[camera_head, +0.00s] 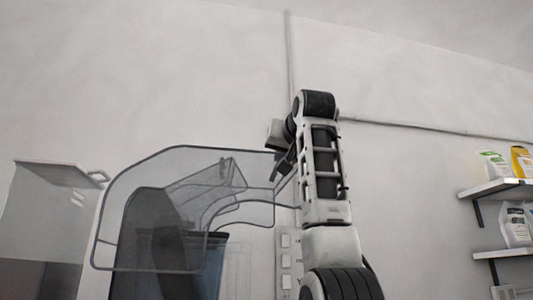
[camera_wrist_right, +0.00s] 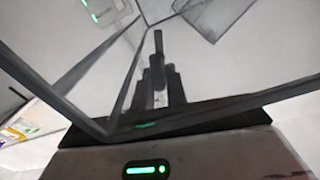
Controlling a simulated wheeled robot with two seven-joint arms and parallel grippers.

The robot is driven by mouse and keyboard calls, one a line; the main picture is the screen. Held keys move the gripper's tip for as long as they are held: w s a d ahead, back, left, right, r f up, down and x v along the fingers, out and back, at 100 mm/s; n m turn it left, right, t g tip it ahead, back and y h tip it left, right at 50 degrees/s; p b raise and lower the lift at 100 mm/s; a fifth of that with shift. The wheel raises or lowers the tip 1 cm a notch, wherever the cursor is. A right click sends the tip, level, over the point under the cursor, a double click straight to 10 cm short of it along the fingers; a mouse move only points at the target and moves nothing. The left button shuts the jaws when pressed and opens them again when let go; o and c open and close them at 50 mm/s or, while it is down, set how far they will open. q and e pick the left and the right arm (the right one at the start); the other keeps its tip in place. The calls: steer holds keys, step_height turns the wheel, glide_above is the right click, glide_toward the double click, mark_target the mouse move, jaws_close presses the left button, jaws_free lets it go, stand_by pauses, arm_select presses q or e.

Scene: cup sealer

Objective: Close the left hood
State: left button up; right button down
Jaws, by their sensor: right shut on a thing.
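A large clear hood (camera_head: 112,225) with dark rounded edges stands raised in the lower left of the head view. My right arm rises from the bottom, and its gripper (camera_head: 277,172) is at the hood's upper right edge. The gripper is shut on the hood, though the exact contact is small and partly hidden by the wrist. In the right wrist view, my narrow dark fingers (camera_wrist_right: 158,70) are close together, with clear dark-edged panels around them. My left gripper is not in view.
A second clear, box-like cover (camera_head: 45,205) with a handle (camera_head: 98,176) is at the far left. A panel with several white buttons (camera_head: 286,262) is beside my right arm. Shelves (camera_head: 497,187) with bags are on the right wall. The space above the hood is clear.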

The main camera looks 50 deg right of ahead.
steer(key=shift+s+d+f+m+b, duration=0.25)
steer(key=shift+s+d+f, duration=0.1)
steer(key=shift+f, duration=0.15)
steer(key=shift+s+d+f+m+b, duration=0.2)
steer(key=shift+d+f+m+b, duration=0.1)
steer(key=shift+f, duration=0.2)
steer(key=c, duration=1.5)
jaws_free()
steer(key=shift+o, duration=0.2)
steer(key=b+v, duration=0.3)
steer(key=v, duration=1.3)
